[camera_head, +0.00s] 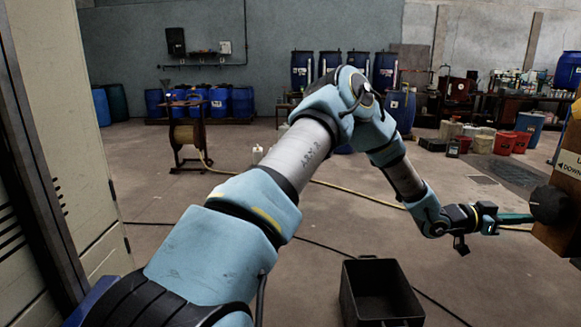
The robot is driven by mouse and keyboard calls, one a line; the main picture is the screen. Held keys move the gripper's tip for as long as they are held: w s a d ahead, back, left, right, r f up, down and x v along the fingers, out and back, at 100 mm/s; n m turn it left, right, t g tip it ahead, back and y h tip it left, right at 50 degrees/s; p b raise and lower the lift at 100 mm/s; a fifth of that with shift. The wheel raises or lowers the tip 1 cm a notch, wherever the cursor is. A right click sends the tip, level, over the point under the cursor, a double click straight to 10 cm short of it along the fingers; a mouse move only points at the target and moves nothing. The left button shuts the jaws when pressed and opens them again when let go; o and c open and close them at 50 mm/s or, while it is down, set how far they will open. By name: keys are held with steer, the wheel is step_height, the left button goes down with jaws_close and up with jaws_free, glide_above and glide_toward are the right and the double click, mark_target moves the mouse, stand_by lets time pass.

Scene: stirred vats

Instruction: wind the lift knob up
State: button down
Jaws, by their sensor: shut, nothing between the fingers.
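The lift knob (549,204) is a round black knob on the face of a brown panel at the right edge of the picture. The rest of the panel is cut off by the frame.
A black open crate (350,297) stands on the floor below my arm. A pale cabinet (60,130) fills the left edge. A hose (355,194) and a dark cable cross the floor. Blue drums (220,102) and a cluttered bench stand far back. The mid floor is mostly clear.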

steer(key=shift+r, duration=0.1)
steer(key=shift+w+f+b, duration=0.15)
steer(key=shift+f+b, duration=0.15)
steer(key=shift+b, duration=0.15)
steer(key=a, duration=0.6)
steer(key=shift+w, duration=0.15)
steer(key=shift+f, duration=0.1)
steer(key=s+d, duration=0.5)
steer(key=shift+s+d+b, duration=0.15)
steer(key=shift+d+b, duration=0.15)
steer(key=shift+d, duration=0.1)
stand_by(0.5)
